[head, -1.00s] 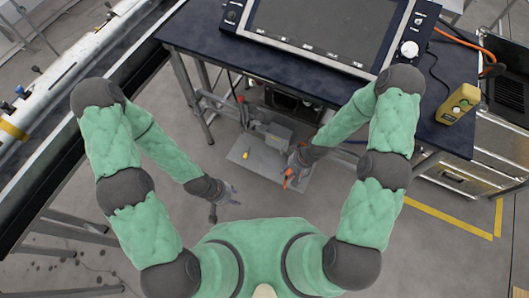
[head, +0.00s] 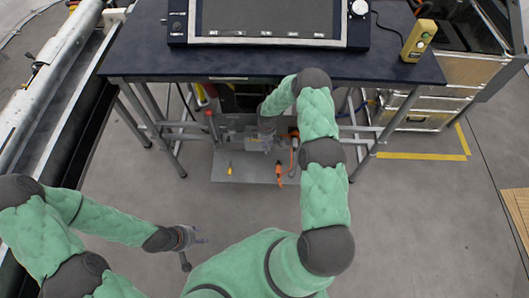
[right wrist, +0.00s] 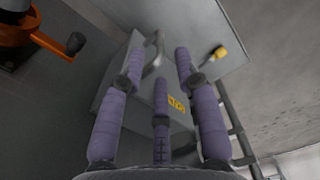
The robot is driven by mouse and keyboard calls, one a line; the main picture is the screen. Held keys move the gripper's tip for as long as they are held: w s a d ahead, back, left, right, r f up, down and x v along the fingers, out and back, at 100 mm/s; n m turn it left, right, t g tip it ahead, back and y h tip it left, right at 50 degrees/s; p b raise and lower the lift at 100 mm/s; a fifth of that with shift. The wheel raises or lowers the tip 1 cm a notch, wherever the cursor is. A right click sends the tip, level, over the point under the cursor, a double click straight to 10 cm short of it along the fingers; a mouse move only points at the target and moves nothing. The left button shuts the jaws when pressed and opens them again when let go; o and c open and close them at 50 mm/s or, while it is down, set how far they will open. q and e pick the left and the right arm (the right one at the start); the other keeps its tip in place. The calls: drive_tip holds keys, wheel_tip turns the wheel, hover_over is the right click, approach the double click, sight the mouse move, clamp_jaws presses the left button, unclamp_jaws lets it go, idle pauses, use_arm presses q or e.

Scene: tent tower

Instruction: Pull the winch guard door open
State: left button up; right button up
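The winch guard door shows in the right wrist view as a grey panel (right wrist: 140,108) with a yellow warning label (right wrist: 177,104). A curved metal handle (right wrist: 155,52) stands out at its upper part. My right gripper (right wrist: 158,70) is open, its purple fingers spread in front of the panel; the handle appears between fingertips, and I cannot tell whether they touch. In the head view, my right gripper (head: 264,143) is at the grey winch housing (head: 250,132) under the table and partly hides it. My left gripper (head: 198,242) is open and empty above bare floor.
A dark table (head: 265,66) carrying a console (head: 268,22) overhangs the winch. An orange crank (right wrist: 28,32) with a dark knob is left of the door. A yellow-handled part (right wrist: 218,52) is to the right.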

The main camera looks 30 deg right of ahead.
sight(266, 153)
wheel_tip(266, 153, down, 6)
drive_tip(key=shift+f+b, duration=0.25)
drive_tip(key=shift+b, duration=0.75)
drive_tip(key=shift+a, duration=0.1)
clamp_jaws()
